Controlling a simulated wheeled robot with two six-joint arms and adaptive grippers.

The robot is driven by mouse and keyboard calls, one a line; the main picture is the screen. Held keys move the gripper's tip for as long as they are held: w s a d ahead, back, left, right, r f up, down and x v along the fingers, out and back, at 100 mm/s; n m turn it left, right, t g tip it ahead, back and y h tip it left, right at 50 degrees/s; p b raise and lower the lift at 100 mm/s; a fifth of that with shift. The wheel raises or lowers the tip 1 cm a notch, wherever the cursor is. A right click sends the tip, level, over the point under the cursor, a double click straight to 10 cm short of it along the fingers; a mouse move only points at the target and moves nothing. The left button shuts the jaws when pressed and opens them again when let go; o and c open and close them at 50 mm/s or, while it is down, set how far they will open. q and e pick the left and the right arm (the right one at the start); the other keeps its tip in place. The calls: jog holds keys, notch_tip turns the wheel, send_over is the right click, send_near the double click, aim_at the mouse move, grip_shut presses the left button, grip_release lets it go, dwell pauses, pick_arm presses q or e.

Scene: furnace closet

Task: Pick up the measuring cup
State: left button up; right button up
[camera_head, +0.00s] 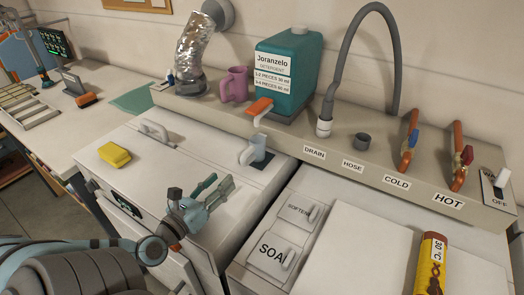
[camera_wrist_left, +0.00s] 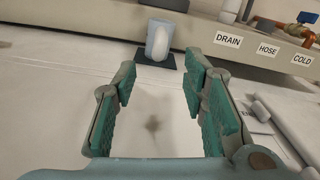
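The measuring cup (camera_head: 257,148) is a small pale-blue, see-through cup with a white handle. It stands upright on a dark square pad (camera_head: 267,168) on the white machine top, close to the front of the shelf ledge. It also shows in the left wrist view (camera_wrist_left: 159,40), ahead of the fingers, its handle facing the camera. My left gripper (camera_head: 215,188) is open and empty above the machine top. It is apart from the cup, on the near-left side of it. In the left wrist view the cup lies beyond the gap between the fingertips. My right gripper is not in view.
The ledge (camera_head: 290,125) behind the cup holds a teal detergent jug (camera_head: 290,70), a pink mug (camera_head: 235,85), an orange-topped brush (camera_head: 259,108) and a grey hose (camera_head: 340,65). A yellow sponge (camera_head: 114,155) lies at left. A yellow-red cylinder (camera_head: 431,265) is at right.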

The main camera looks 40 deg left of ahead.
aim_at(241, 160)
pick_arm(q)
jog(key=shift+w+a, duration=0.1)
jog(key=shift+w, duration=0.35)
jog(key=w+b, duration=0.1)
jog(key=w, duration=0.1)
jog(key=w+a+b, duration=0.1)
jog(key=w, duration=0.1)
jog(key=shift+w+b, duration=0.3)
jog(key=shift+w, duration=0.1)
jog(key=w, duration=0.2)
jog(key=w+p, duration=0.1)
jog(key=w, duration=0.1)
jog(key=w+r+p, duration=0.1)
jog(key=w, duration=0.2)
jog(key=shift+w+f, duration=0.2)
jog(key=shift+w, duration=0.05)
jog(key=shift+f, duration=0.1)
jog(key=shift+c, duration=0.6)
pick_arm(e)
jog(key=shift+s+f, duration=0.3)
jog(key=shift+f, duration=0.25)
pick_arm(q)
grip_shut()
